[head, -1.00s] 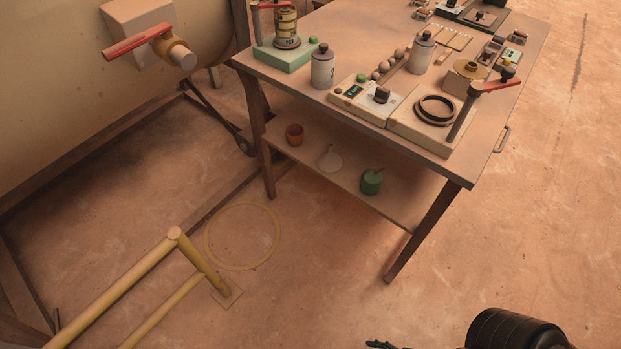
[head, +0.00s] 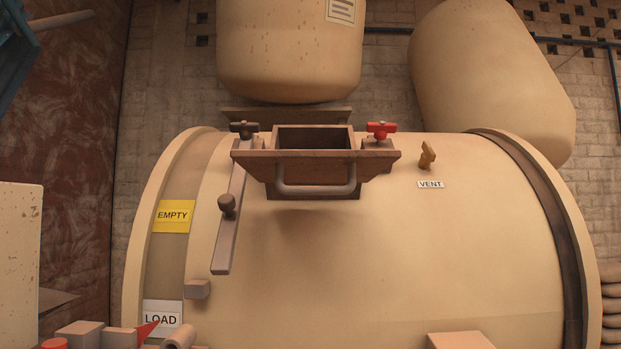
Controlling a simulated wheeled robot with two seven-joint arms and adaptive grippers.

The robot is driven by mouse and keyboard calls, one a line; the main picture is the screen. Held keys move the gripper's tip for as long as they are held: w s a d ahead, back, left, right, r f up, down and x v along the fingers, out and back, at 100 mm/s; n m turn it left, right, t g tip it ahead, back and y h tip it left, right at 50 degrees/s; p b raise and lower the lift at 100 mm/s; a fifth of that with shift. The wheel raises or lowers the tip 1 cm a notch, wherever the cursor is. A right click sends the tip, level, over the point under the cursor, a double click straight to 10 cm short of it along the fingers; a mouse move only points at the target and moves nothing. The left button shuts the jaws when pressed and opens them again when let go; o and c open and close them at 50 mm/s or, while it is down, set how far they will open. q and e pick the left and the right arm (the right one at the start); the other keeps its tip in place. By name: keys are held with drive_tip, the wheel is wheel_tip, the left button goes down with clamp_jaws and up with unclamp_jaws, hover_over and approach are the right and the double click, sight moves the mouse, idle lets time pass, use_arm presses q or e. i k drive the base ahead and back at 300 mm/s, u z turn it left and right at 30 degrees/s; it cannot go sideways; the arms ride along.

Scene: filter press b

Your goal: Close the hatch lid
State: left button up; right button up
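The hatch (head: 315,128) sits at the top of a large cream horizontal drum. Its dark rectangular opening is visible, so it stands open. A brown, flared panel (head: 253,164) with a grey U-shaped handle (head: 316,191) faces me at the front of the opening. I cannot tell whether this panel is the lid or part of the frame. A flat grey-brown plate (head: 240,116) shows behind the opening. A dark knob (head: 244,128) is on the left and a red knob (head: 381,129) on the right. Neither of my grippers is in view.
A long bar (head: 227,240) with a round knob slopes down left of the hatch. A small yellow-brown vent fitting (head: 428,155) stands at the right. Two large cream vessels (head: 290,50) (head: 490,75) are behind. Blocks and a red part (head: 147,329) are at lower left.

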sight(279, 168)
drive_tip(key=z, duration=0.05)
drive_tip(key=i, duration=1.1)
drive_tip(key=z, duration=0.5)
